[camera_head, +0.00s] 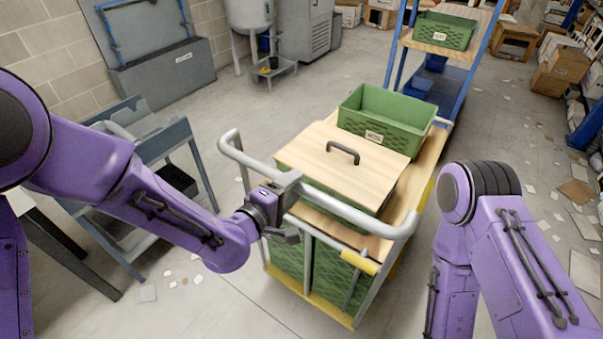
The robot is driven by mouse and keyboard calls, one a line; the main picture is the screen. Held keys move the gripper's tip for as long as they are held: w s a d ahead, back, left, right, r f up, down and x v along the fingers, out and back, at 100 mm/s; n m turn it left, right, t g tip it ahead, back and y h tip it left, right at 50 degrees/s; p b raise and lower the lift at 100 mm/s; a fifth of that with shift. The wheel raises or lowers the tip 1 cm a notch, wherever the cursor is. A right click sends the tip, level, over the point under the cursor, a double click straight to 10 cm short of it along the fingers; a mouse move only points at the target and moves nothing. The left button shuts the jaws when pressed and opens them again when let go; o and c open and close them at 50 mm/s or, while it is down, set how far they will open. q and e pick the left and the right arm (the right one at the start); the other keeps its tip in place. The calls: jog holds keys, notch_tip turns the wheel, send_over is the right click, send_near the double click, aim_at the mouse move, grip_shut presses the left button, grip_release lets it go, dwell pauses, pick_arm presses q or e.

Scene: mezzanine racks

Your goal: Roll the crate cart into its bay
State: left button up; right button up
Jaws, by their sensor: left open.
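The crate cart (427,178) stands in the middle, with a wooden deck, yellow edge strips and a grey tubular handle (345,210) on the near side. It carries an open green crate (385,118) and a crate under a wooden lid (325,165) with a dark grip; more green crates sit on its lower level. My left gripper (288,207) is open at the handle's near bar, its fingers close to the tube; contact is unclear. My right arm (500,250) is bent beside the cart's right side, its gripper out of frame. I cannot make out a marked bay.
A blue-framed rack (393,45) with a green crate (445,30) stands just beyond the cart. A grey-blue table (150,140) is at the left. Cardboard boxes (565,60) and scattered paper lie at the right. Some floor is open left of the cart.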

pick_arm(q)
jog(key=x, duration=0.3)
jog(key=shift+w+d+f+p, duration=0.1)
jog(key=shift+w+d+p, duration=0.15)
jog(key=shift+w+p, duration=0.1)
grip_shut()
